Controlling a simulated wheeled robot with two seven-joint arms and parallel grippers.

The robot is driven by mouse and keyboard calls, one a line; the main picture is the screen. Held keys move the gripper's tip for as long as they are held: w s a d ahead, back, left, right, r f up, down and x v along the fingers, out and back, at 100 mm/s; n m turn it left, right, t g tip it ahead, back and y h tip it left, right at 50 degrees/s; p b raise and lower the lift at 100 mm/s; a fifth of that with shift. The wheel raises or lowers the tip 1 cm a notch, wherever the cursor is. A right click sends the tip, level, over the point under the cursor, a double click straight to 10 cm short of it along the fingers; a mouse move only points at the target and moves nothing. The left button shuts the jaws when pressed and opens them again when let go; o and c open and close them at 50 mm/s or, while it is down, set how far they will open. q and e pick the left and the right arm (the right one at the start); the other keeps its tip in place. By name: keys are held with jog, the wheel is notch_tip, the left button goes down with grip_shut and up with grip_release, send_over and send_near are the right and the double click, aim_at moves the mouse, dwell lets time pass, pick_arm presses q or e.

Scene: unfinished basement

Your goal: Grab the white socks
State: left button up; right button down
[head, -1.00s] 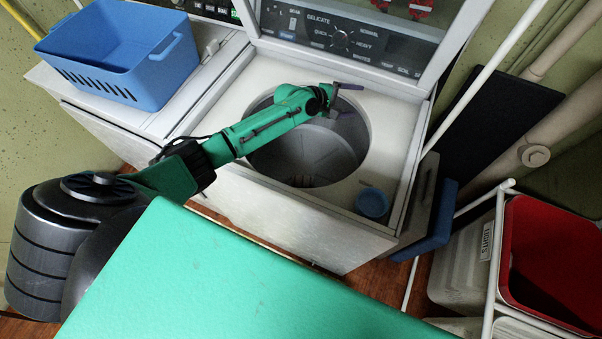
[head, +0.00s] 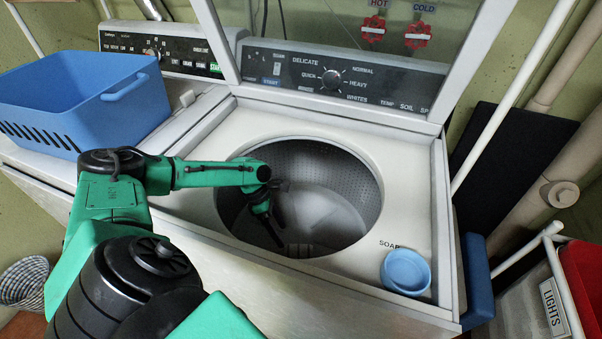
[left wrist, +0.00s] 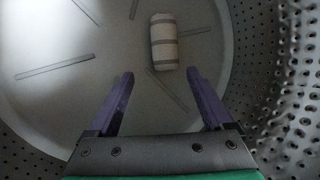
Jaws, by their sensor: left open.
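The white socks (left wrist: 163,42) show in the left wrist view as a pale rolled bundle with grey bands, lying on the floor of the washer drum (left wrist: 60,45). I cannot make them out in the head view. My left gripper (left wrist: 160,73) is open and empty, its purple fingers pointing toward the socks, which lie beyond the fingertips and roughly centred between them. In the head view the left gripper (head: 276,236) reaches down inside the drum opening of the white washer (head: 405,180). My right gripper is not in view.
The drum's perforated wall (left wrist: 290,70) is close on the right in the wrist view. A blue soap cup (head: 406,272) sits on the washer's front right top. A blue basket (head: 85,105) stands on the machine at left. The washer's lid (head: 330,30) is raised.

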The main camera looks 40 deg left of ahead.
aim_at(289, 245)
pick_arm(q)
jog(key=shift+w+d+f, duration=0.15)
jog(key=shift+f, duration=0.65)
jog(key=shift+d+f, duration=0.2)
jog(key=shift+d, duration=0.4)
jog(key=x, duration=0.4)
jog(key=shift+s+d+r, duration=0.2)
jog(key=shift+d, duration=0.15)
jog(key=shift+w+a+f, duration=0.1)
jog(key=shift+a+f, duration=0.05)
jog(key=shift+f, duration=0.1)
jog(key=shift+a, duration=0.1)
jog(key=shift+r, duration=0.15)
jog(key=c, duration=1.1)
jog(key=shift+c, duration=0.2)
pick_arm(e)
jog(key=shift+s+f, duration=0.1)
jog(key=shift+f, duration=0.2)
pick_arm(q)
jog(key=shift+r, duration=0.1)
